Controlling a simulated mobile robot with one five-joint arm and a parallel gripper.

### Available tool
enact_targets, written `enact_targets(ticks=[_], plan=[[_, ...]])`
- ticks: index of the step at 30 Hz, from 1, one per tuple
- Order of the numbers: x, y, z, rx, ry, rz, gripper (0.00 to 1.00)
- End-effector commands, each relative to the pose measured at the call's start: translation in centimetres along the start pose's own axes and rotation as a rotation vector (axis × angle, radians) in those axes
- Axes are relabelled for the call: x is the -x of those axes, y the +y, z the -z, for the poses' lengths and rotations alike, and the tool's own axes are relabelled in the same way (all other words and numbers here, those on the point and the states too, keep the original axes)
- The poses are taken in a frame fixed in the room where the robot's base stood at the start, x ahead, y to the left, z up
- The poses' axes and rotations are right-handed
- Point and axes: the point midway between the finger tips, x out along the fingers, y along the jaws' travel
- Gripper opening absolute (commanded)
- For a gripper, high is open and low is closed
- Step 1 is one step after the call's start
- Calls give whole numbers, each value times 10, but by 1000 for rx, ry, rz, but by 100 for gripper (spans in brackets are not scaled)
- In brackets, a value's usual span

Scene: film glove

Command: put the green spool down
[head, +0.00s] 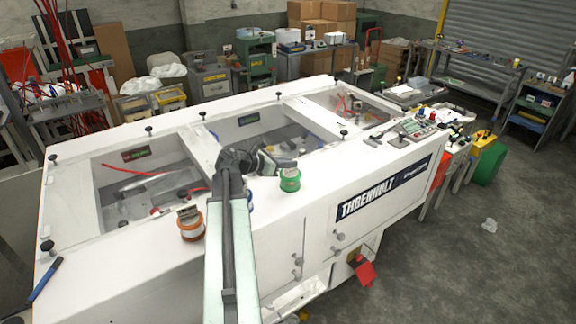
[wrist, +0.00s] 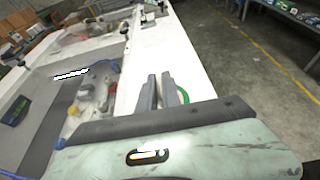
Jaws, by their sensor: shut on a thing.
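The green spool (head: 290,180) is upright at the front edge of the white machine top (head: 150,240), right of my gripper's wrist in the head view. My gripper (head: 285,164) is shut on it from above. In the wrist view the two fingers of my gripper (wrist: 167,92) point away, and a green rim of the spool (wrist: 183,97) shows beside the right finger. The fingers hide most of the spool there. I cannot tell whether the spool's base touches the top.
An orange spool (head: 191,224) stands on the top to the left. A blue-rimmed spool (head: 249,200) is partly hidden behind my arm. Open glove-box wells (head: 150,175) lie behind.

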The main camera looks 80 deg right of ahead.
Motion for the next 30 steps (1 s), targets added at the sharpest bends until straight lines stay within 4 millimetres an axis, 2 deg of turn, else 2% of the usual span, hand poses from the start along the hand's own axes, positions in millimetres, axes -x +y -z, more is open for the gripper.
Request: enact_targets(ticks=[1,2,3,4,12,15,17,24,30], plan=[[-1,0,3,0,0,0,0],[-1,0,2,0,0,0,16],[0,0,2,0,0,0,27],[0,0,1,0,0,0,30],[0,0,1,0,0,-1,30],[4,0,-5,1,0,-2,30],[15,0,-4,1,0,-3,30],[76,0,-6,2,-1,-5,30],[112,1,-4,2,0,-4,30]])
